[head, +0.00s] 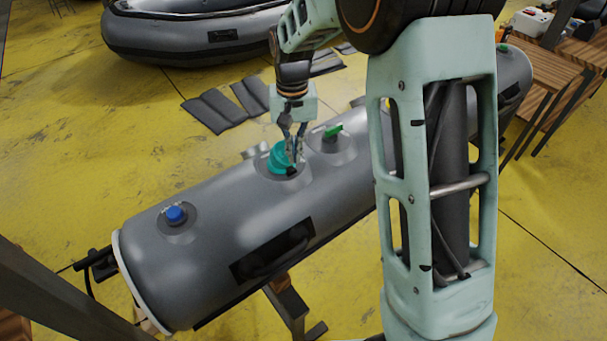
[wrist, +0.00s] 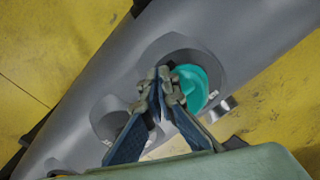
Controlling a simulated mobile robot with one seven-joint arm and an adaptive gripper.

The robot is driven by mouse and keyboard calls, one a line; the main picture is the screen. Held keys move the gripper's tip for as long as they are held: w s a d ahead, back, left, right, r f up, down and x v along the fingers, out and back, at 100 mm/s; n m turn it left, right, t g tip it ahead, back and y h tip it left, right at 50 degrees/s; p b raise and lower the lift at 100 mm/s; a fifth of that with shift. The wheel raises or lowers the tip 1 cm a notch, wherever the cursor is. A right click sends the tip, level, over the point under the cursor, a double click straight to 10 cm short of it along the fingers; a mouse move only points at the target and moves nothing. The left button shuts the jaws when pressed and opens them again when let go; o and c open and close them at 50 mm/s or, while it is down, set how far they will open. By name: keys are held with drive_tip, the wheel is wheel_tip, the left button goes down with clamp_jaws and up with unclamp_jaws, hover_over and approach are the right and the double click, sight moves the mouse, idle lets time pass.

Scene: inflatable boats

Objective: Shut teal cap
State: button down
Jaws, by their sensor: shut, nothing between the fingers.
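The teal cap (head: 278,159) sits on a round grey patch on top of the grey inflatable tube (head: 215,240). In the head view it looks raised and tilted, and my gripper hides part of its right side. In the wrist view the teal cap (wrist: 208,82) lies just right of the fingertips, with its left edge hidden behind them. My gripper (head: 292,168) points down beside the cap with its fingers together and empty. The fingertips also show in the wrist view (wrist: 166,82). I cannot tell whether they touch the cap.
A metal fitting (wrist: 221,109) is close beside the teal cap. A wooden table (head: 540,75) is at right. Yellow floor lies behind the tube.

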sight(280, 143)
drive_tip(key=shift+w+a+r+p, duration=0.15)
drive_tip(key=shift+w+a+p, duration=0.2)
drive_tip(key=shift+w+a, duration=0.4)
drive_tip(key=shift+w+a+f+p, duration=0.15)
drive_tip(key=shift+w+a, duration=0.2)
drive_tip(key=shift+w, duration=0.3)
drive_tip(key=shift+w+a+f+p, duration=0.15)
drive_tip(key=shift+w+a, duration=0.2)
drive_tip(key=shift+w, duration=0.3)
drive_tip(key=shift+w+a+f, duration=0.25)
drive_tip(key=shift+w+f, duration=0.05)
drive_tip(key=shift+s, duration=0.15)
drive_tip(key=shift+f, duration=0.1)
drive_tip(key=shift+r+p, duration=0.3)
drive_tip(key=shift+r, duration=0.1)
drive_tip(key=shift+w+a+r+p, duration=0.15)
drive_tip(key=shift+w+r+p, duration=0.2)
drive_tip(key=shift+r+p, duration=0.3)
drive_tip(key=shift+r, duration=2.45)
